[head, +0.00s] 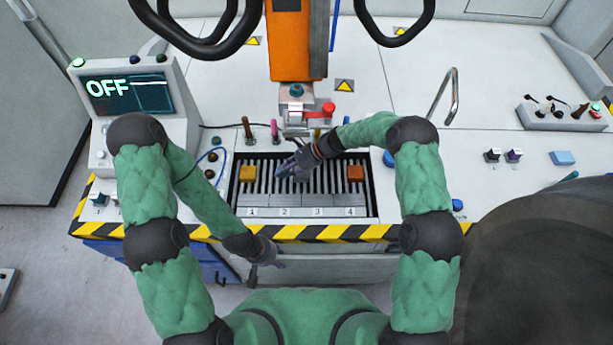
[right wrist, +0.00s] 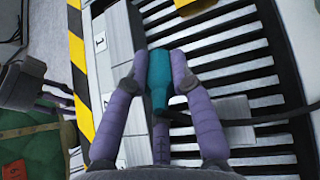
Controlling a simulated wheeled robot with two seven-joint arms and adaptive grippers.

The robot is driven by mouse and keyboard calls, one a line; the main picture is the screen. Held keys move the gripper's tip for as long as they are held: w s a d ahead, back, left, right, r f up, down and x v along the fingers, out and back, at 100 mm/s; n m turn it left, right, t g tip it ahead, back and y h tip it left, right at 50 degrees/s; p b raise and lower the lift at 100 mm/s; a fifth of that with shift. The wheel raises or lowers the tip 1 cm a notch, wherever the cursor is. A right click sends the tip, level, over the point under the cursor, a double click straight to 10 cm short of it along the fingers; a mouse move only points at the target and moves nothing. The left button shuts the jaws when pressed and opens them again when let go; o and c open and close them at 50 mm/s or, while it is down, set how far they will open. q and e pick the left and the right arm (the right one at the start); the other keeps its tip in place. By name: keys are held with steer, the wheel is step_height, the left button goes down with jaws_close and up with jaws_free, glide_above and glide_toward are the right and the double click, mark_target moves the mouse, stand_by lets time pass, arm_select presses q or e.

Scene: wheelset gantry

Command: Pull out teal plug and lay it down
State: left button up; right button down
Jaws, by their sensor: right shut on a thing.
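The teal plug (right wrist: 159,78) sits between the purple fingers of my right gripper (right wrist: 160,65), which is shut on it. It is over the slotted grate, near the white numbered strip. Whether it touches the grate cannot be told. A dark cable (right wrist: 235,122) runs off to the right by the plug. In the head view my right gripper (head: 288,170) is above the grate (head: 315,190), and I cannot make out the plug there. My left gripper (head: 268,260) hangs in front of the striped bench edge; whether it is open or shut is unclear.
A monitor reading OFF (head: 125,95) stands at left. The bench top right of the grate has clear room.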

mark_target(282, 181)
steer(key=shift+w+a+f+m+t+y, duration=0.15)
steer(key=shift+w+a+f+m+t, duration=0.15)
steer(key=shift+w+a+m+t, duration=0.25)
steer(key=shift+w+a+f+m+t+y, duration=0.15)
steer(key=shift+w+a+f+m+t, duration=0.15)
steer(key=shift+w, duration=0.3)
steer(key=shift+f, duration=0.1)
steer(key=shift+f+b, duration=2.4)
steer(key=shift+f, duration=0.45)
steer(key=c, duration=1)
jaws_free()
